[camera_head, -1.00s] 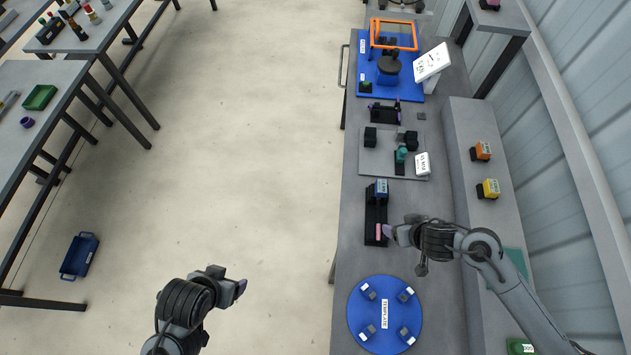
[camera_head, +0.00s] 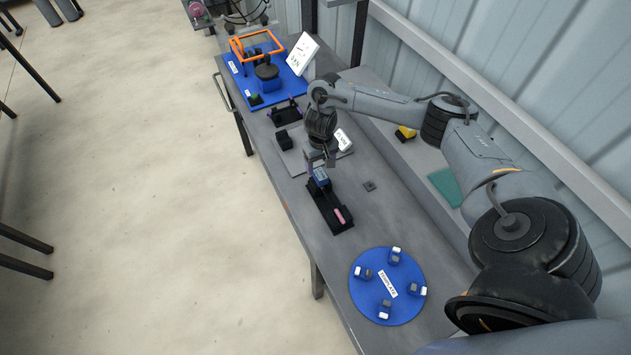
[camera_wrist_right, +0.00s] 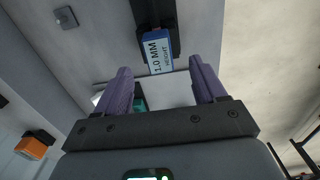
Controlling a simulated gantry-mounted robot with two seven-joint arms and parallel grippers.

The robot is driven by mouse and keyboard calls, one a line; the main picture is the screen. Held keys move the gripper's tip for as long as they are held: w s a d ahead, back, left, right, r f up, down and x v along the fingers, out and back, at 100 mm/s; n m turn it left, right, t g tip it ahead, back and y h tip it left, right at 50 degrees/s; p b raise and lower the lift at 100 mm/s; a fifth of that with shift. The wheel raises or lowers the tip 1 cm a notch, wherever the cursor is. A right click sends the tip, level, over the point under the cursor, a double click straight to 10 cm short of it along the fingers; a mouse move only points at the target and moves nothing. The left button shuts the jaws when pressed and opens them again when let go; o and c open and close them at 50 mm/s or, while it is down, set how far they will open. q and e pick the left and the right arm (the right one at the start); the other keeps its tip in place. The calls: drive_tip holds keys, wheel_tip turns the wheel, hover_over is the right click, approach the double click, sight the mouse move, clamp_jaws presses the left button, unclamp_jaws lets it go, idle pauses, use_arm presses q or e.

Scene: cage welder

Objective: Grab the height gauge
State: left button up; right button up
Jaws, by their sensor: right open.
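The height gauge is a blue block with a white label reading 1.0 MM HEIGHT (camera_wrist_right: 159,52). My right gripper (camera_head: 316,162) is just above the gauge, at the holder's far end. In the wrist view its two purple fingers (camera_wrist_right: 163,76) are open and empty, with the gauge ahead of the gap between them. I cannot tell whether either finger touches it. My left gripper is not in view.
A pink piece (camera_head: 340,215) lies at the holder's near end. A round blue template plate (camera_head: 370,305) with several small blocks is nearer. A grey plate with a black block (camera_head: 284,140) lies beyond. A blue base (camera_head: 236,71) with an orange frame stands at the far end.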

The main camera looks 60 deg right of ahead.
sight(320, 173)
drive_tip(key=shift+d+f, duration=0.1)
drive_tip(key=shift+f, duration=3.25)
drive_tip(key=c, duration=1.2)
